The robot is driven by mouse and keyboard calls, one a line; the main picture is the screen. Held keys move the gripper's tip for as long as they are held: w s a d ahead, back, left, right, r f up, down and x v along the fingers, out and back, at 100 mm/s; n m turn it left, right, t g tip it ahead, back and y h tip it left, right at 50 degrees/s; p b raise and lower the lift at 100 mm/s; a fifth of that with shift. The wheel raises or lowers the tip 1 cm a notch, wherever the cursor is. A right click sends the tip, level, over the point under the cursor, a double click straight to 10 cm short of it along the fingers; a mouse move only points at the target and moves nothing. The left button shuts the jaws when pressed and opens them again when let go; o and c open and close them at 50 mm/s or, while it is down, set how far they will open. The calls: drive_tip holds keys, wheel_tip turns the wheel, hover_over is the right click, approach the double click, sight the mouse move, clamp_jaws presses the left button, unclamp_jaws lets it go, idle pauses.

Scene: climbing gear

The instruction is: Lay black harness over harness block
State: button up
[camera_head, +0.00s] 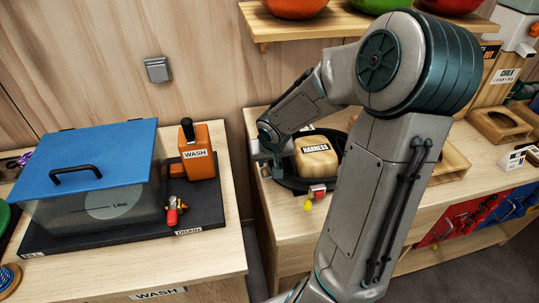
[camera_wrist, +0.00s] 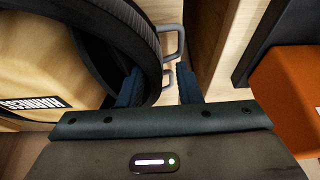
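The harness block (camera_head: 317,157) is a rounded, light wooden block labelled HARNESS on the right-hand table. The black harness (camera_head: 293,183) forms a loop around the block's lower part, seen on its front, left and right sides. In the wrist view the harness (camera_wrist: 93,45) curves around the block (camera_wrist: 35,60), with grey metal loops on its outer side. My gripper (camera_wrist: 160,88) is at the harness's left side in the head view, pointing down. Its fingers are apart, with a harness strap beside the left finger and a gap to the right finger. My arm hides the harness's far right side.
A blue-lidded clear bin (camera_head: 95,190) and an orange WASH bottle (camera_head: 199,155) stand on a black drain tray (camera_head: 130,235) on the left table. A shelf (camera_head: 300,27) with helmets is above. A floor gap separates the tables.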

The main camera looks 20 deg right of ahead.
drive_tip(key=d+p+v, duration=0.1)
drive_tip(key=p+v, duration=0.8)
drive_tip(key=v, duration=0.3)
drive_tip(key=s+a+r+n, duration=0.1)
drive_tip(key=s+a+r, duration=0.4)
drive_tip(key=s, duration=0.3)
drive_tip(key=s+a+r+n+y, duration=0.1)
drive_tip(key=s+a+r, duration=0.4)
drive_tip(key=s+r, duration=0.2)
drive_tip(key=shift+s+r, duration=0.3)
drive_tip(key=shift+s, duration=0.1)
